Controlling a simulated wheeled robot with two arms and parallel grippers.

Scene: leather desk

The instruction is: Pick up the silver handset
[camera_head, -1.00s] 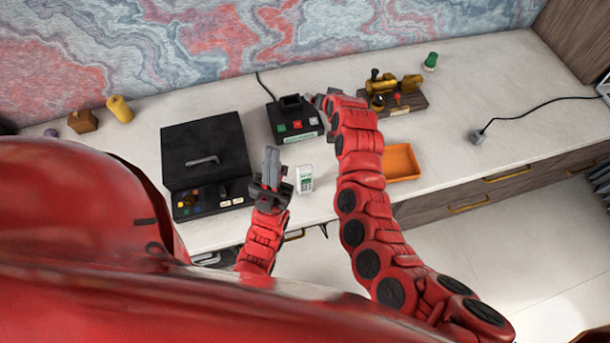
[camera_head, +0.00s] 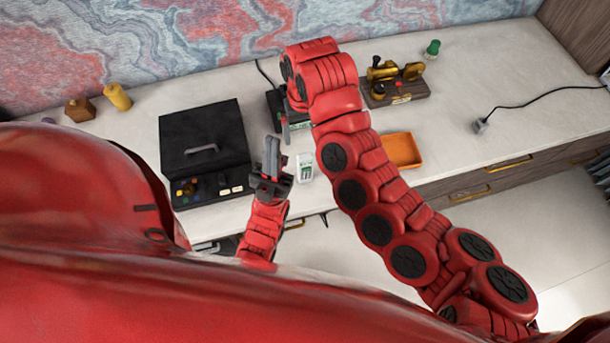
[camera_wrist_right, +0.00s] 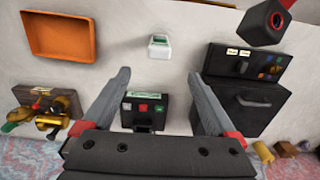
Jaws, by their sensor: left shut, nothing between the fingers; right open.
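The silver handset, a small pale device with a green-edged face (camera_head: 304,167), stands near the front edge of the desk. It also shows at the top middle of the right wrist view (camera_wrist_right: 160,46). My right gripper (camera_wrist_right: 157,80) is open and empty, its two grey fingers apart and pointing toward the handset's side of the desk. In the head view the right arm hides most of this gripper. My left gripper (camera_head: 271,155) is shut and empty, pointing up just left of the handset in the head view, apart from it.
A black station with coloured buttons (camera_wrist_right: 146,108) lies between the right fingers in the wrist view. A black case (camera_head: 203,140) stands left and an orange tray (camera_head: 402,150) right. A brass device on a wooden base (camera_head: 395,85) is behind the tray. The right desk area is mostly clear.

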